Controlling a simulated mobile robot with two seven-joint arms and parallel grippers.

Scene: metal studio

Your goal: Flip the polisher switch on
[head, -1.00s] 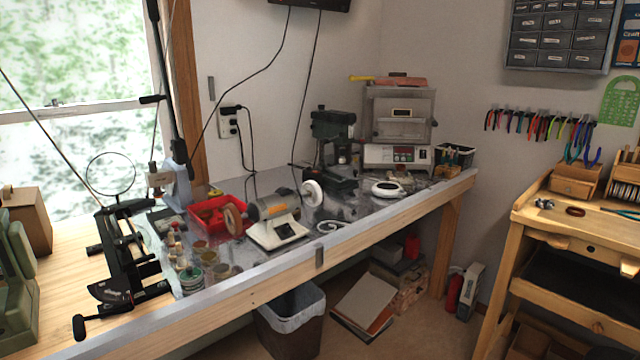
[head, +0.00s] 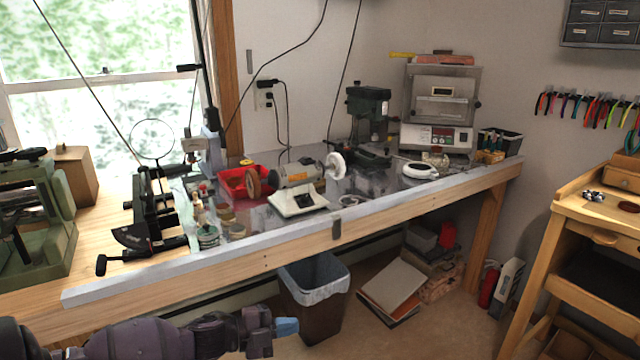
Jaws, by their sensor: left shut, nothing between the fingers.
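The polisher (head: 297,181) stands on the metal-topped workbench, just right of the red tray. A dark patch shows on the base front; the switch itself is too small to make out. My left gripper (head: 287,327) is at the bottom of the head view, in front of and below the bench edge, well apart from the polisher. Its bluish fingertips are shut and empty. My right gripper is not in view.
The workbench's front edge (head: 400,207) lies between my gripper and the polisher. A red tray (head: 262,174), small jars (head: 208,235) and a black clamp-like tool (head: 140,235) are left of the polisher. A lined bin (head: 313,290) stands on the floor under the bench.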

